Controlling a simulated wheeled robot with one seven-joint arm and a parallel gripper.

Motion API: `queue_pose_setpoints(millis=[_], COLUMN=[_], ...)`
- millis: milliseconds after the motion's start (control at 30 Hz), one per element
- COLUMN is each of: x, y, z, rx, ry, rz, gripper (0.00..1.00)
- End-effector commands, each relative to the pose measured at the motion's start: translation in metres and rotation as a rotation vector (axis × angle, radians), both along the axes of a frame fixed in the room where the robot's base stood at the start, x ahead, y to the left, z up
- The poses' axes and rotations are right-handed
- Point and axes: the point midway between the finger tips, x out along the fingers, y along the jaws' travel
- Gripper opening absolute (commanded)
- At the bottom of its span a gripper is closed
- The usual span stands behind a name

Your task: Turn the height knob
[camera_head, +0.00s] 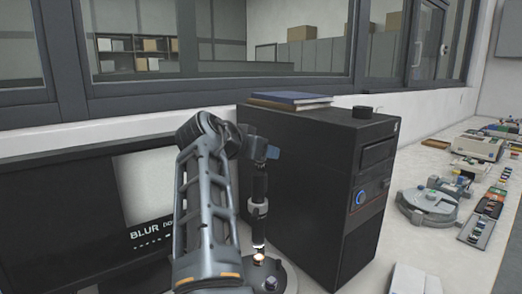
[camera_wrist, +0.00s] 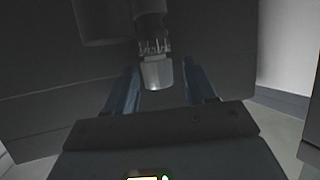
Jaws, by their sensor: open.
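A slim black upright instrument (camera_head: 259,185) with a pale collar and a lit lower tip stands over a round dark base (camera_head: 285,278) beside my arm. My gripper (camera_head: 264,150) is at its upper part in the head view, where a blue finger shows. In the wrist view my gripper (camera_wrist: 160,68) has its two blue fingers apart. A pale grey cylindrical part (camera_wrist: 158,74) shows between the fingers, below a ribbed collar. I cannot tell if it touches a finger, or whether it is the height knob. No other clear knob shows on the instrument.
A black computer tower (camera_head: 318,185) with books (camera_head: 290,100) on top stands close on the right. A dark monitor (camera_head: 75,215) reading "BLUR" stands on the left. Trays and small devices (camera_head: 428,203) line the white bench farther right.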

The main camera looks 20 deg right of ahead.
Motion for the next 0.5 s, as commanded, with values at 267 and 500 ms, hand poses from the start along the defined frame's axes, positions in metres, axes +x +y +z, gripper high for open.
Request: queue_pose_setpoints(millis=[267,500], x=[-0.0001,-0.0001], y=[0.0002,0.0003], z=[0.0002,0.0002], rx=[0.0,0.0], ry=[0.0,0.0], rz=[0.0,0.0], gripper=[0.34,0.11])
